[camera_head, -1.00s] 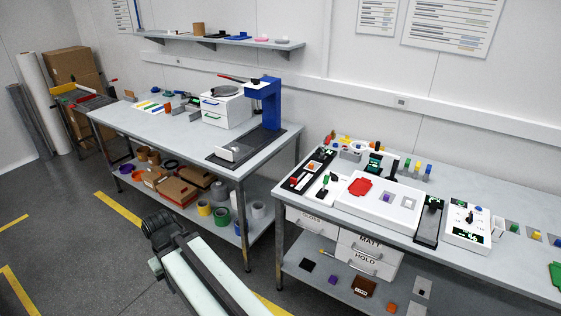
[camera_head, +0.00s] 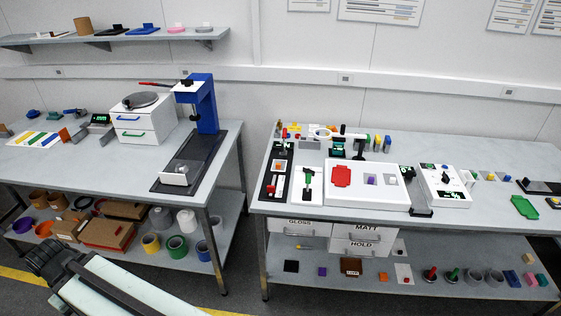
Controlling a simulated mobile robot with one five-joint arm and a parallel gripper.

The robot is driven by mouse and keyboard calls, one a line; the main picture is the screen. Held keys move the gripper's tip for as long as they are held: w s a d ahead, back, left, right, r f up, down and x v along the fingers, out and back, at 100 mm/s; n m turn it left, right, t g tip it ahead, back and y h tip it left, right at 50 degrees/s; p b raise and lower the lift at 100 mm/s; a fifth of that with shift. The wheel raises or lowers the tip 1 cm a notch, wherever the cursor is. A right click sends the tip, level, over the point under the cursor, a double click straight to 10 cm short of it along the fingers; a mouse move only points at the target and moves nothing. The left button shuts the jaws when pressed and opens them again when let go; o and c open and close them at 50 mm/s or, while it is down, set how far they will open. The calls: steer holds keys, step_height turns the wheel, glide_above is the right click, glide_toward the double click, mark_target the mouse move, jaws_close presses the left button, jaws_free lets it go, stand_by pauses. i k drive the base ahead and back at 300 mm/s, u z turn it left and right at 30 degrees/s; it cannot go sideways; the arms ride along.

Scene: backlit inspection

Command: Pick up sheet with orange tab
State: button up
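I cannot pick out for certain a sheet with an orange tab. A small pale piece with an orange square (camera_head: 278,166) lies in the long black tray (camera_head: 266,190) at the left end of the right bench. A small white sheet with a small red or orange mark (camera_head: 403,273) lies on that bench's lower shelf. A white sheet with coloured strips (camera_head: 38,138) lies on the left bench, beside an upright orange-brown piece (camera_head: 66,134). My arm crosses the bottom left, apart from both benches. No gripper fingers show.
The right bench (camera_head: 480,145) carries a white panel with a red plate (camera_head: 341,176), a control box (camera_head: 443,186) and a green tray (camera_head: 524,207). A blue press (camera_head: 203,105) stands on the left bench. A floor gap separates the benches. Tape rolls and boxes fill the left lower shelf.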

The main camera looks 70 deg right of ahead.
mark_target(278, 165)
steer(key=z, duration=0.2)
steer(key=i, duration=0.6)
steer(key=z, duration=0.5)
steer(key=k, duration=0.9)
steer(key=z, duration=0.15)
steer(key=i, duration=1.95)
steer(key=u, duration=0.1)
